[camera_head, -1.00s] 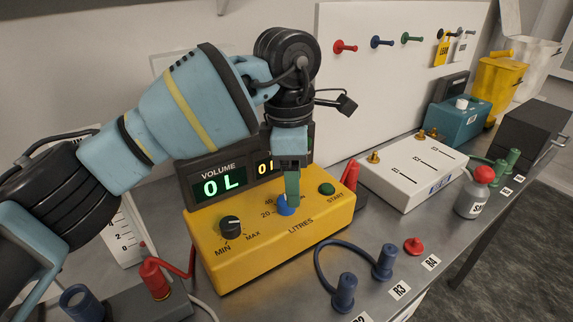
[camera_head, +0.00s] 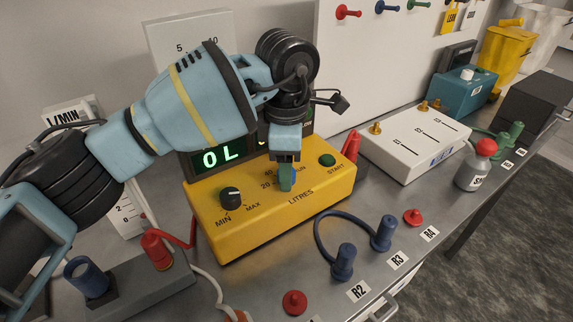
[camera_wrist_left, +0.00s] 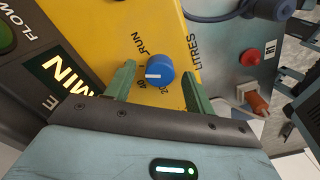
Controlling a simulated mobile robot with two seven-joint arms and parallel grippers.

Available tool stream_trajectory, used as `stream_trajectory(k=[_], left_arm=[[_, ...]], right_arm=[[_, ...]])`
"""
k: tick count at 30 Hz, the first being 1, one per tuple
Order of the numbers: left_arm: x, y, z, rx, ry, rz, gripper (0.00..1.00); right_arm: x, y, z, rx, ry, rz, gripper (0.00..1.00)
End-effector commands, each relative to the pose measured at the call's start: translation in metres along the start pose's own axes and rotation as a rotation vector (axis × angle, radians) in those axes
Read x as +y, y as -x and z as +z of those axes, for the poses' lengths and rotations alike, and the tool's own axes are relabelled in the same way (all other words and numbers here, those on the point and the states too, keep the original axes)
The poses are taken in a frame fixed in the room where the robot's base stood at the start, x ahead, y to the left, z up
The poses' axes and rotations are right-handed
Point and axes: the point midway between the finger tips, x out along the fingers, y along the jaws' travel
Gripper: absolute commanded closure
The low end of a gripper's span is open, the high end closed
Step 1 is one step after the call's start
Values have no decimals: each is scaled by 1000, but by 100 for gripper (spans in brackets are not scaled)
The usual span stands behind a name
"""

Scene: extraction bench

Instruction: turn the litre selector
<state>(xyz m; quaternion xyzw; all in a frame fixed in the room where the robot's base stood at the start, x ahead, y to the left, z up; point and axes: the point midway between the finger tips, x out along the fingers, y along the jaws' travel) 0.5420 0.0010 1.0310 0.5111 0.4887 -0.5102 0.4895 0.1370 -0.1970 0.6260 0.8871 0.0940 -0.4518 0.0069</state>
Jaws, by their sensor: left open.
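The blue litre selector knob (camera_wrist_left: 160,70) sits on the yellow control box (camera_head: 225,242) among printed LITRES marks. In the left wrist view it has a white pointer line and lies between the green fingertips of my left gripper (camera_wrist_left: 158,76). The fingers are open, with a visible gap on each side of the knob. In the head view my left gripper (camera_head: 287,180) comes down from above and hides nearly all of the knob. My right gripper is in neither view.
A black MIN/MAX knob (camera_head: 231,196) and a green START button (camera_head: 327,160) flank the selector. The display (camera_head: 218,157) behind reads 0 L. Blue plugs (camera_head: 343,262) with a cable stand in front, and a white box (camera_head: 413,140) stands to the right.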

Motion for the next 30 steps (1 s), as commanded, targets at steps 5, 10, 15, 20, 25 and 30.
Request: stream_trajectory(k=[5, 10, 15, 20, 25, 30], left_arm=[[0, -6, 0, 0, -1, -1, 46], [0, -6, 0, 0, -1, -1, 46], [0, -6, 0, 0, -1, -1, 64], [0, -6, 0, 0, -1, -1, 85], [0, -6, 0, 0, 3, 0, 91], [0, -4, 0, 1, 37, 0, 91]], right_arm=[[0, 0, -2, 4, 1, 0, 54], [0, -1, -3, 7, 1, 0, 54], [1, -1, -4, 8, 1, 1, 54], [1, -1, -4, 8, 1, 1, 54], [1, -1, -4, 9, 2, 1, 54], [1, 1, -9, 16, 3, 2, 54]])
